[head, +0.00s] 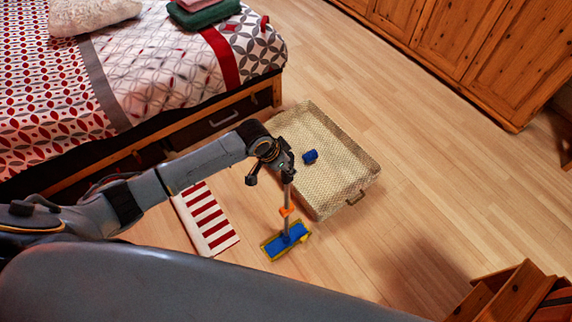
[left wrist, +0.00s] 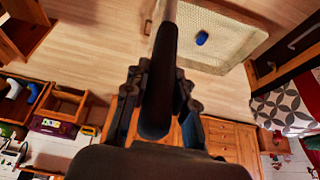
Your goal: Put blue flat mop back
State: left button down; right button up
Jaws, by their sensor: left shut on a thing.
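The blue flat mop (head: 285,240) has a blue pad with yellow edges and an upright grey pole with an orange part. Its head is at floor level beside the near side of the woven basket; I cannot tell whether it touches the floor. My left gripper (head: 287,172) is shut on the upper part of the mop's pole. In the left wrist view, the dark mop handle (left wrist: 158,95) runs between the fingers of my left gripper (left wrist: 158,100). The mop's head is out of that view. My right gripper is not in view.
The woven basket (head: 366,158) holds a small blue object (head: 310,156). A red-and-white striped mat (head: 207,220) lies left of the mop. The bed (head: 150,70) is upper left, wooden cabinets (head: 455,40) upper right, wooden furniture (head: 510,295) lower right. Floor right of the basket is clear.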

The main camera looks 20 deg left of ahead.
pick_arm(q)
jog(key=c, duration=1.5)
grip_release()
jog(key=shift+s+a+f, duration=0.1)
jog(key=shift+s+f, duration=0.35)
jog(key=shift+f, duration=0.1)
jog(key=o, duration=0.4)
jog(key=shift+w, duration=0.3)
jog(key=shift+r, duration=0.55)
jog(key=v, duration=1.2)
jog(key=shift+w+r+p, duration=0.15)
jog(key=shift+r+p, duration=0.15)
jog(key=shift+r, duration=0.05)
jog(key=shift+f, duration=0.1)
